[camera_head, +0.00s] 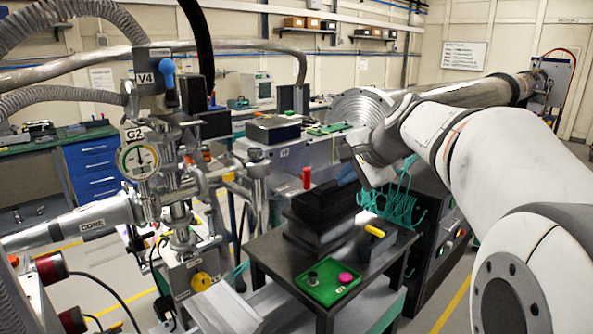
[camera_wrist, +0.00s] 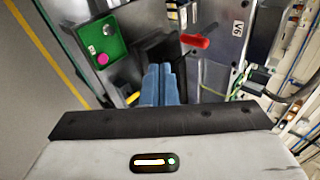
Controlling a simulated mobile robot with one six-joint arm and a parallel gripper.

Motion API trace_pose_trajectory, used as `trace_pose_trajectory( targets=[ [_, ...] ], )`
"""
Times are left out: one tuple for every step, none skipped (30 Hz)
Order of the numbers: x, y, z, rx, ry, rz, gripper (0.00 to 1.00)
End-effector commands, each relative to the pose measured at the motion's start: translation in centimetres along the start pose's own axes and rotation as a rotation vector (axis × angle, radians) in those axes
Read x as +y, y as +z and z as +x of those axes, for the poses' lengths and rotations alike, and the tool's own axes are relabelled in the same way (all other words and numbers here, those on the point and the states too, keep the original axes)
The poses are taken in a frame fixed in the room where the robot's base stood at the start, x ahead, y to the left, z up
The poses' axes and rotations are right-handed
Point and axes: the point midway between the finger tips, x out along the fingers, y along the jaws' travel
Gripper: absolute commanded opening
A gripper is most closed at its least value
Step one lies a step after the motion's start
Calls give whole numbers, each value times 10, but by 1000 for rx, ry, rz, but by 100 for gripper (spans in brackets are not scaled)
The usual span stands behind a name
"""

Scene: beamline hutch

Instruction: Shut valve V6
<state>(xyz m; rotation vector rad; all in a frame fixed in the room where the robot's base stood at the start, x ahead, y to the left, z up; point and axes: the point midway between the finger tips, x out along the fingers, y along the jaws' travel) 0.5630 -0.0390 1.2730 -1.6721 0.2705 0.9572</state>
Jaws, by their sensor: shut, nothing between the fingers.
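A label reading V6 (camera_wrist: 240,28) is on a grey metal panel in the wrist view. A red handle (camera_wrist: 195,41) sticks out to the left of that label; I take it as valve V6's handle. In the head view the red handle (camera_head: 306,178) stands upright at the side of the grey box. My gripper (camera_wrist: 158,72) has blue fingers closed together with nothing between them. In the wrist view the fingertips are below and left of the red handle, apart from it. In the head view my gripper (camera_head: 346,174) is right of the red handle, partly hidden by my wrist.
A dark table (camera_head: 264,272) bears a black block (camera_head: 322,204), a yellow handle (camera_head: 374,230) and a green tray (camera_head: 312,293) with a pink knob (camera_head: 346,278). Teal cables (camera_head: 398,200) hang behind. Pipework with gauge G2 (camera_head: 139,158) and blue-handled V4 (camera_head: 167,68) stands at left.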

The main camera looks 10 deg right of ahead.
Motion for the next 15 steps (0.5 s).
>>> trace_pose_trajectory(
  targets=[
    [-7,-5,-1,1,-16,23,0],
    [-10,-7,-1,1,-23,34,0],
    [-13,-9,-2,1,-31,44,0],
    [-15,-10,-2,1,-35,49,0],
    [-16,-10,-3,0,-37,52,0],
    [-16,-10,-3,0,-38,54,0],
    [-16,-11,-3,0,-38,55,0],
    [-16,-10,-3,0,-38,55,0],
    [-16,-10,-3,0,-38,54,0],
    [-16,-10,-3,1,-38,54,0],
    [-16,-10,-3,1,-37,54,0],
    [-16,-10,-2,1,-37,53,0],
    [-16,-10,-2,1,-37,53,0],
    [-16,-10,-2,0,-37,53,0],
    [-16,-10,-1,0,-36,53,0]
  ],
)
